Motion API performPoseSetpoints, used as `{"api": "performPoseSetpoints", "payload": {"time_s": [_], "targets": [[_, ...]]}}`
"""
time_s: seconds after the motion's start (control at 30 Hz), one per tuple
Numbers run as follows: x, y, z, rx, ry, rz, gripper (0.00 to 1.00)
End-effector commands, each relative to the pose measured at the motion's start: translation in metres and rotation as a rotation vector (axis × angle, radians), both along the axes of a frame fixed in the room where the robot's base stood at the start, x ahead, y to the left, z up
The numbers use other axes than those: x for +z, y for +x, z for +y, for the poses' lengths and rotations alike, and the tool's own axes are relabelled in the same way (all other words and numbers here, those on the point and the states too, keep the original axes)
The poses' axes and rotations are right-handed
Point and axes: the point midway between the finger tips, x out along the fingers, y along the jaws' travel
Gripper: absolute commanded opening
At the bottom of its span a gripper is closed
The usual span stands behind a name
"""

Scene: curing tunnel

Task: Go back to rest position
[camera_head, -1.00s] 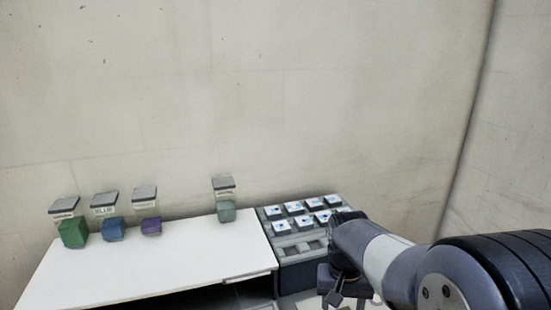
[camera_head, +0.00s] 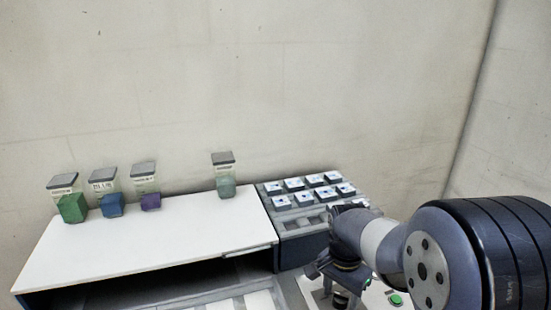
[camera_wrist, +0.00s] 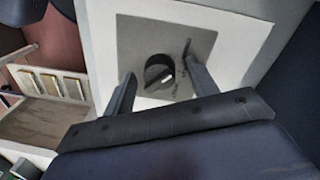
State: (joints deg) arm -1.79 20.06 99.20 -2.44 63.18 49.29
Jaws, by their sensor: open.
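My gripper (camera_wrist: 160,95) is open in the wrist view, its two dark fingers apart on either side of a round black knob (camera_wrist: 158,72). The knob sits on a grey square plate (camera_wrist: 137,35) on a white panel. I cannot tell how far the fingertips are from the knob. In the head view my arm reaches in from the right, and my gripper (camera_head: 340,285) points down above the panel, partly hidden by the arm. Nothing shows held in the fingers.
A rack (camera_head: 305,226) of white tiles is behind my arm. A green button (camera_head: 396,299) sits on the panel.

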Motion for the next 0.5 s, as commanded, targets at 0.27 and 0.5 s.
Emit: {"api": "performPoseSetpoints", "payload": {"time_s": [0.27,0.5], "targets": [[-0.002,0.000,0.000,-0.238,0.000,0.000,0.55],[0.048,0.004,0.001,-0.253,0.001,-0.006,0.55]]}}
